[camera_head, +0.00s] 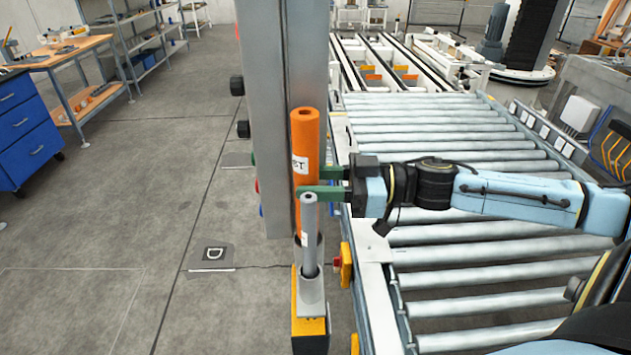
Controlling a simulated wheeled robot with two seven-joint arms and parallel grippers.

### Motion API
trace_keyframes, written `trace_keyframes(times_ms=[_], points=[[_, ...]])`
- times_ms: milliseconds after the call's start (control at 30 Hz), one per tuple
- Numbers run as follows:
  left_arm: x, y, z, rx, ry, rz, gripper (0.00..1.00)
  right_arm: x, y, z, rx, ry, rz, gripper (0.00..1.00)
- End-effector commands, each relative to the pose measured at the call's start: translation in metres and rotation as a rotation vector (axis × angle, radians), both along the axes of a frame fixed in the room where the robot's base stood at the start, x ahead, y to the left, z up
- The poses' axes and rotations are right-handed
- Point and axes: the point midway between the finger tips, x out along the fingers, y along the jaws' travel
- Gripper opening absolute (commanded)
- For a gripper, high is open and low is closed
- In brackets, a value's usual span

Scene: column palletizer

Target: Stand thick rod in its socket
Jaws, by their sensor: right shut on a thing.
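The thick rod (305,135) is an upright orange cylinder with a hole in its top and a white label. My right gripper (314,183) comes in from the right, its green fingers shut around the rod's middle. The rod's lower end is just above or in a grey socket holder (313,290) on a yellow and black base; I cannot tell which, because a thinner grey rod (309,235) stands upright in front of it. My left gripper is not in view.
A grey column (262,110) stands right beside the orange rod on the left. A roller conveyor (450,235) fills the right side under my right arm. A red and yellow button box (344,266) sits at its edge.

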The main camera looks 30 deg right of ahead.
Motion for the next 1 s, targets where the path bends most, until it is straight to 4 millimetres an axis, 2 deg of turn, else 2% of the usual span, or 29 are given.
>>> trace_keyframes(times_ms=[700,1000], points=[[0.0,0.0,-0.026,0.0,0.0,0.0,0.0,0.0,0.0,-0.044,0.002,0.0,-0.001,0.07],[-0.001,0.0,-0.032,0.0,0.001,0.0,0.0,0.0,0.0,-0.056,0.002,-0.001,-0.001,0.07]])
